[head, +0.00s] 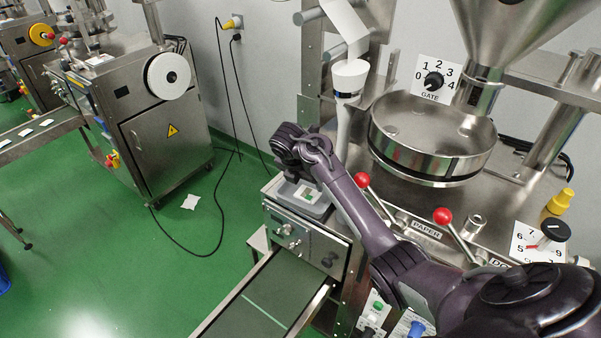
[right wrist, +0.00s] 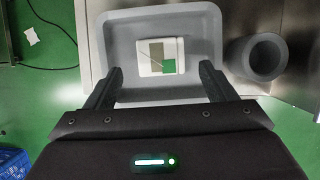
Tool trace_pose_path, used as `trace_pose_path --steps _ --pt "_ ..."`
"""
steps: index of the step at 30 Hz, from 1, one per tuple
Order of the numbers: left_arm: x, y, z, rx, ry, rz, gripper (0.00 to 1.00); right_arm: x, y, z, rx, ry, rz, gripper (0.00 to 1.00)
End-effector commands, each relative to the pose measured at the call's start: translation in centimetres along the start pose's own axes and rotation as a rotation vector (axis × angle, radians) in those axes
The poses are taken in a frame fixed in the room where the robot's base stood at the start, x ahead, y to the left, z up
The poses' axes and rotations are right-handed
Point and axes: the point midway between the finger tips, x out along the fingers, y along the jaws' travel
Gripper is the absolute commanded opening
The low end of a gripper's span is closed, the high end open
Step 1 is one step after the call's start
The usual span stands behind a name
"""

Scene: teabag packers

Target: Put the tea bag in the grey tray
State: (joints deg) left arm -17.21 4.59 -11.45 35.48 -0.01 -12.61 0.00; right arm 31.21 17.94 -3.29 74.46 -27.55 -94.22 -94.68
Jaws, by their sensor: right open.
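The grey tray (head: 323,209) sits on top of the steel machine in the head view, and it fills the upper middle of the right wrist view (right wrist: 205,30). The tea bag (head: 307,194), white with a green tag, appears to lie flat inside the tray; it also shows in the right wrist view (right wrist: 150,67). My right gripper (head: 291,176) is over the tray. In the right wrist view its fingers (right wrist: 161,70) are spread wide with nothing between them, one on each side of the bag in the picture. My left gripper is not in view.
A grey cylinder (right wrist: 255,60) stands right of the tray in the right wrist view. A conveyor (head: 262,300) runs below the machine's front. Red-knobbed levers (head: 362,180) and a round steel pan (head: 430,135) are near my right arm. A white scrap (head: 190,201) lies on the green floor.

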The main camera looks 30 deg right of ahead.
Motion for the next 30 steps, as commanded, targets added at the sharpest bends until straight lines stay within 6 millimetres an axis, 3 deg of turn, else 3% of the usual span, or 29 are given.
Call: trace_pose_path --steps 6,10,30 --pt "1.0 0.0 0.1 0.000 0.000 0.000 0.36 -4.2 0.1 -0.1 0.001 0.000 0.005 0.77" --pt "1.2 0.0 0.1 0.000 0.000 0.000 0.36 -5.6 0.1 -0.1 0.001 0.001 0.003 0.77" --pt "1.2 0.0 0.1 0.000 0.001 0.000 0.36 -6.1 -0.1 -0.2 0.009 0.001 0.000 0.77"
